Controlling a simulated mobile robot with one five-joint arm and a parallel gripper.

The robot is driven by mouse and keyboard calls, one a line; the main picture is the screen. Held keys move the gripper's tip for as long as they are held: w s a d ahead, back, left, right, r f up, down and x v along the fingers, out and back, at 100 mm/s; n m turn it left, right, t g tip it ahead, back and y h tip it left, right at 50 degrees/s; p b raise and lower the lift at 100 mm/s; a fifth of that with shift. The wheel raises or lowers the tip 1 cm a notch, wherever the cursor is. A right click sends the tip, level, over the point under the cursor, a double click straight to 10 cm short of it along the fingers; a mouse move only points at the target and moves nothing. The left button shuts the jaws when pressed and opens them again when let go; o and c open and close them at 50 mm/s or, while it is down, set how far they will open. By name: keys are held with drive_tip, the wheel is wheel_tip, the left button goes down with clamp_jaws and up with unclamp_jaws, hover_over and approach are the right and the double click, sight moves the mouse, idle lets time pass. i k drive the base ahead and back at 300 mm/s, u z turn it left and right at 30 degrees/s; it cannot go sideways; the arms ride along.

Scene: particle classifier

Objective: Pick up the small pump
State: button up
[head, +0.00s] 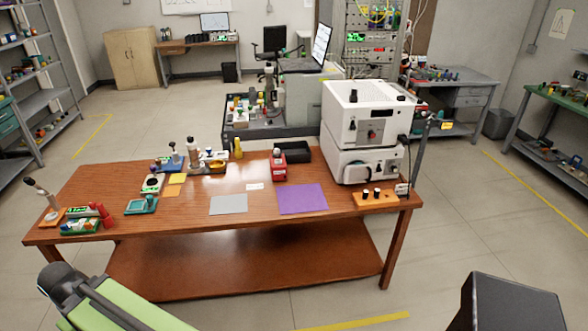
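A wooden table (120,210) stands in front of me with many small devices on it. A small red device (279,168) with a pale front panel stands near the table's back edge, left of a large white machine (365,120); it may be the small pump, but I cannot tell for sure. A small teal device (141,205) lies at the left front, and a round-faced white device (152,184) sits behind it. My gripper does not show in the head view; only green and dark parts of my own body show at the bottom.
A purple mat (302,199) and a grey mat (228,205) lie flat at the table's front. A black tray (294,152) sits behind the red device. Bottles and small parts crowd the left side.

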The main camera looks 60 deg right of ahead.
sight(278, 173)
drive_tip(key=z, duration=0.75)
drive_tip(key=i, duration=1)
